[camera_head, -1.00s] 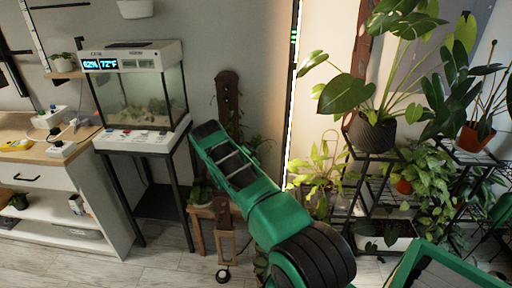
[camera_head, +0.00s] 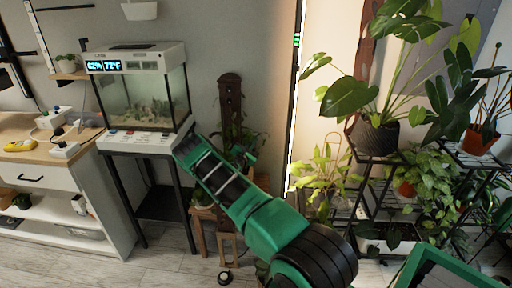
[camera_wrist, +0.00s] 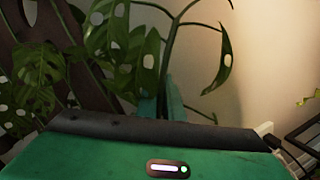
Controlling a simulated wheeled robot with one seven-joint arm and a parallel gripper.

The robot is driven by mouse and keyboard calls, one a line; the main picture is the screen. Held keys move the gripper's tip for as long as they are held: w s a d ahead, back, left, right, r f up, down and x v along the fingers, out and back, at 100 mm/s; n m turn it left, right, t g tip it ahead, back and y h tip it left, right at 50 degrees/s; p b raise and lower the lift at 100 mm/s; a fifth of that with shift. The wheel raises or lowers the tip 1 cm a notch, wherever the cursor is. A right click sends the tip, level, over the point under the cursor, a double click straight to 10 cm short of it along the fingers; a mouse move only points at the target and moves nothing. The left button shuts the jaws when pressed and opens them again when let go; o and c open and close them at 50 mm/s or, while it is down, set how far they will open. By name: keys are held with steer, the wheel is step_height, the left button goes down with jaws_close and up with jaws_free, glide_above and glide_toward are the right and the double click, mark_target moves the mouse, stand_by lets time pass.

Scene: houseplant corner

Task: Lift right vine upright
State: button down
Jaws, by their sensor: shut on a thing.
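The right vine (camera_wrist: 168,55) fills the middle of the wrist view, its dark green stem rising upright with holed leaves at both sides. My gripper (camera_wrist: 165,104) shows as teal fingertips at the stem's base, shut on the vine; the exact contact is partly hidden behind my green wrist housing. In the head view, green leaves of the plant (camera_head: 245,137) show beside a dark wooden post (camera_head: 231,105), and a small green part of my gripper (camera_head: 249,158) is among them. My own arm hides much of the pot and lower stems.
A glass terrarium (camera_head: 146,88) on a black stand is close left of my arm. A plant rack (camera_head: 372,157) with several pots stands to the right. A wooden plant stool (camera_head: 201,233) is below my arm. Some floor (camera_head: 165,268) is clear in front.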

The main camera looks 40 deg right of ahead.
steer(key=shift+w+a+r+n+t, duration=0.2)
steer(key=shift+w+a+r+n, duration=0.2)
steer(key=shift+w+a+n, duration=0.3)
steer(key=shift+w+a+r+n+t, duration=0.2)
steer(key=shift+w+a+r+n, duration=0.25)
steer(key=shift+w+n, duration=0.3)
steer(key=shift+s+a, duration=0.1)
steer(key=c, duration=1.9)
jaws_free()
